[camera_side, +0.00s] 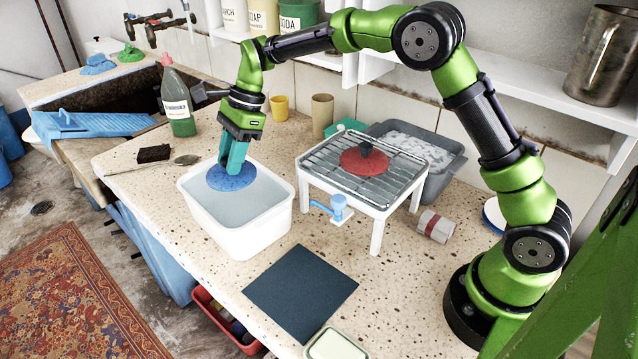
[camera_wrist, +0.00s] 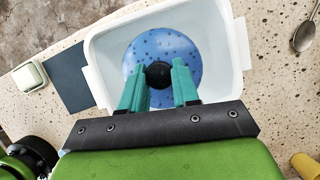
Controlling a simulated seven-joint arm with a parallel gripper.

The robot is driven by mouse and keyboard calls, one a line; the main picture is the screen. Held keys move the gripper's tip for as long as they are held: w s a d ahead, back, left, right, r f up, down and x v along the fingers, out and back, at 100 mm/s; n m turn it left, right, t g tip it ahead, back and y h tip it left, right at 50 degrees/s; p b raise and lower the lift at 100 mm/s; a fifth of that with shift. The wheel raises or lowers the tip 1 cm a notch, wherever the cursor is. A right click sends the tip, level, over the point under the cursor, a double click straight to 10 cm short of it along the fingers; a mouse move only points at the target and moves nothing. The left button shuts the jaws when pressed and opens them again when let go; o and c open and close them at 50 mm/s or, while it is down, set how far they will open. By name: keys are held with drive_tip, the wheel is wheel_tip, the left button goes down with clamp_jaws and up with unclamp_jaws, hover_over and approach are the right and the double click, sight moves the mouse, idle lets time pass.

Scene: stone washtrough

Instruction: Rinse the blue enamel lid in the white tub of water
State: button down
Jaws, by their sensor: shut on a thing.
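My gripper (camera_side: 233,160) is shut on the black knob of the blue enamel lid (camera_side: 231,177). The lid is round and blue with dark speckles, and it is held roughly flat over the white tub (camera_side: 244,235). In the wrist view the lid (camera_wrist: 165,48) lies within the outline of the tub (camera_wrist: 238,45), with its black knob (camera_wrist: 158,75) between the teal fingers of my gripper (camera_wrist: 159,80). The tub holds water (camera_side: 235,208). I cannot tell for sure whether the lid's lower edge touches the water.
A wire rack (camera_side: 335,155) on white legs stands right of the tub, bearing a red lid (camera_side: 364,162). A grey basin (camera_side: 440,150) of suds is behind it. A green bottle (camera_side: 178,105) stands back left.

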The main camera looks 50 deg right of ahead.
drive_tip(key=shift+r, duration=2)
drive_tip(key=shift+a, duration=0.1)
